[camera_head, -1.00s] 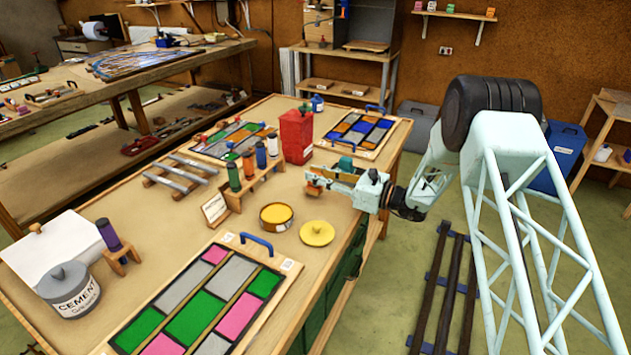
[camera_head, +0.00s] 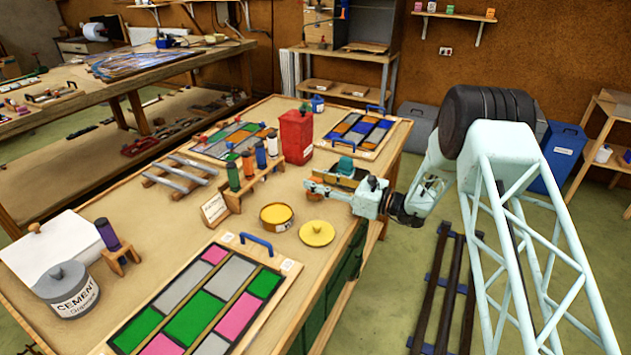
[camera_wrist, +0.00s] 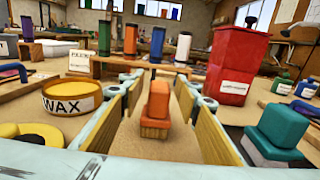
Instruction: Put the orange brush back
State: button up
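The orange brush (camera_wrist: 155,108) is a small orange block on a tan base. In the wrist view it stands on the table between the fingers of my gripper (camera_wrist: 154,84), with a gap on each side. A similar teal brush (camera_wrist: 276,134) stands just right of the fingers and shows behind the gripper in the head view (camera_head: 345,165).
A wooden rack (camera_head: 232,202) with several coloured tubes stands ahead of the fingers. A red container (camera_head: 296,138) is behind right. A yellow wax tin (camera_head: 276,216) and yellow lid (camera_head: 317,233) lie nearer. A leaded panel (camera_head: 207,309) fills the front table.

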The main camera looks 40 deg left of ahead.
jog(key=shift+r, duration=0.15)
jog(key=shift+p+v, duration=0.8)
jog(key=shift+v, duration=5.25)
